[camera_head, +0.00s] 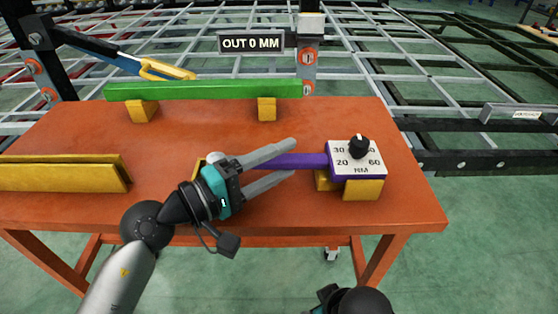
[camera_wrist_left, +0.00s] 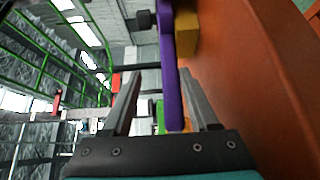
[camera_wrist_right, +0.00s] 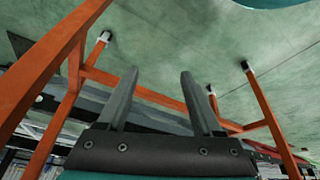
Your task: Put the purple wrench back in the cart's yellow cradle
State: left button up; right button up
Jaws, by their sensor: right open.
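The purple wrench (camera_head: 310,161) lies across the right half of the cart top, its white dial head with a black knob at the right. The head is over the yellow cradle blocks (camera_head: 362,190); whether it is fully seated I cannot tell. My left gripper (camera_head: 292,158) is open, with its fingers on either side of the purple handle. The left wrist view shows the handle (camera_wrist_left: 168,80) between the spread fingers, with gaps beside it. My right gripper (camera_wrist_right: 160,72) is open and empty, low in front of the cart.
The orange cart top (camera_head: 190,125) holds a green bar (camera_head: 205,90) on yellow blocks and a yellow bar (camera_head: 62,173) at the left. A blue-and-yellow tool (camera_head: 165,69) is behind. The grey chassis lattice and an "OUT 0 MM" sign (camera_head: 251,43) stand beyond.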

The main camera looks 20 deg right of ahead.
pick_arm(q)
jog(key=shift+r, duration=0.15)
jog(key=shift+r, duration=0.15)
jog(key=shift+r+p, duration=0.55)
jog(key=shift+p, duration=0.4)
jog(key=v, duration=0.3)
jog(key=b+v, duration=0.1)
jog(key=v, duration=0.7)
jog(key=shift+s+a+f, duration=0.1)
jog(key=shift+a+f, duration=0.1)
jog(key=shift+f, duration=0.1)
jog(key=shift+a, duration=0.3)
pick_arm(e)
jog(key=shift+w+a+f, duration=0.1)
jog(key=shift+w+f, duration=0.05)
jog(key=shift+f, duration=0.25)
